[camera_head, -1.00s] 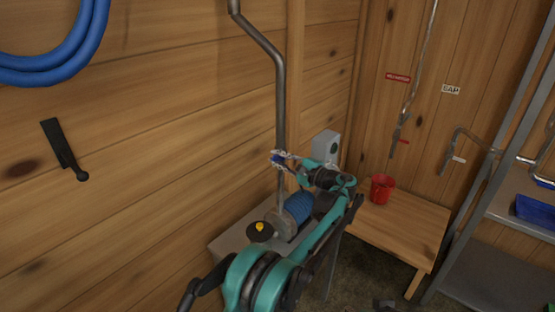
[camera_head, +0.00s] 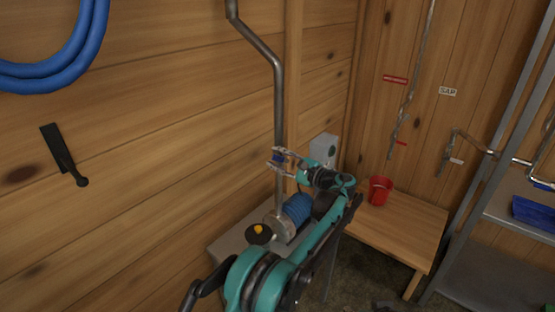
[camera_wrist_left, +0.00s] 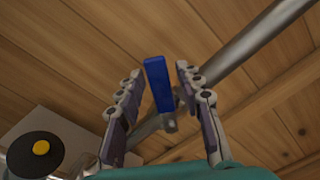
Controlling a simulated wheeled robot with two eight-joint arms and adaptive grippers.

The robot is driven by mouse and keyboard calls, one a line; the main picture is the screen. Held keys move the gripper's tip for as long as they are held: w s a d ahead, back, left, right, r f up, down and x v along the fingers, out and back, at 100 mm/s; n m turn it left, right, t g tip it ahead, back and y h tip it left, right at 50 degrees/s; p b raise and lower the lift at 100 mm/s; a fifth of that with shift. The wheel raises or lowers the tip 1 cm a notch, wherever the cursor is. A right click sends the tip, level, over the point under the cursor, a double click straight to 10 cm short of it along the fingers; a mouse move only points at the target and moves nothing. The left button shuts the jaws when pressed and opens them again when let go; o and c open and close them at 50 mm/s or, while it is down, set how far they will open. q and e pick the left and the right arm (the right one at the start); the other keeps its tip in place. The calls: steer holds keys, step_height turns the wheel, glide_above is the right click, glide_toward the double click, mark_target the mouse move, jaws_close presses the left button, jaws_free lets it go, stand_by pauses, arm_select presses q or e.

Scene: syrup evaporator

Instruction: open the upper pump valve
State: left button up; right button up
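The upper pump valve's blue handle (camera_head: 278,158) is on the upright grey pipe (camera_head: 280,105), above the pump (camera_head: 296,208). In the left wrist view the blue handle (camera_wrist_left: 158,84) sticks out from a small metal fitting (camera_wrist_left: 169,123) on the pipe (camera_wrist_left: 235,50), at an angle to the pipe. My left gripper (camera_head: 272,159) is open at the handle. In the left wrist view its fingers (camera_wrist_left: 159,69) stand on either side of the handle, with gaps showing. My right gripper is not in view.
A black disc with a yellow knob (camera_head: 259,232) is beside the pump. A grey box (camera_head: 323,149) sits behind my left gripper. A red bucket (camera_head: 380,191) stands on a wooden bench (camera_head: 400,228) to the right. The plank wall is close on the left.

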arm_select(q)
steer(key=shift+d, duration=0.1)
steer(key=v, duration=1.2)
